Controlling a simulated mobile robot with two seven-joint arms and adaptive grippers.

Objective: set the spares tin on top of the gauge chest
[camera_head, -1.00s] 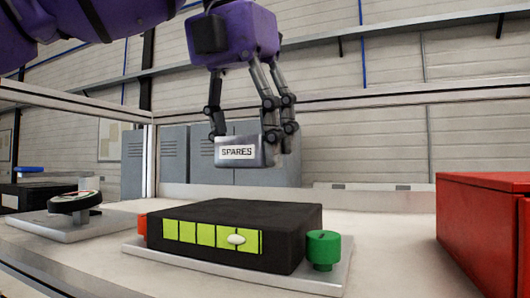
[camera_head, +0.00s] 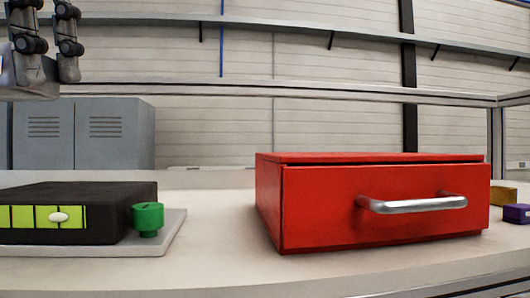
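The red chest (camera_head: 375,210), which I take for the gauge chest, stands on the bench right of centre. It has a silver bar handle on its front, its drawer looks shut, and its flat top is bare. The tin is well to the left of it and higher. My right gripper is not in view.
A black box (camera_head: 110,205) with a yellow-green panel sits on a grey plate (camera_head: 172,232) beside a green knob (camera_head: 148,219) at left. Yellow (camera_head: 490,196) and purple (camera_head: 516,213) blocks lie at far right. The bench between plate and chest is clear.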

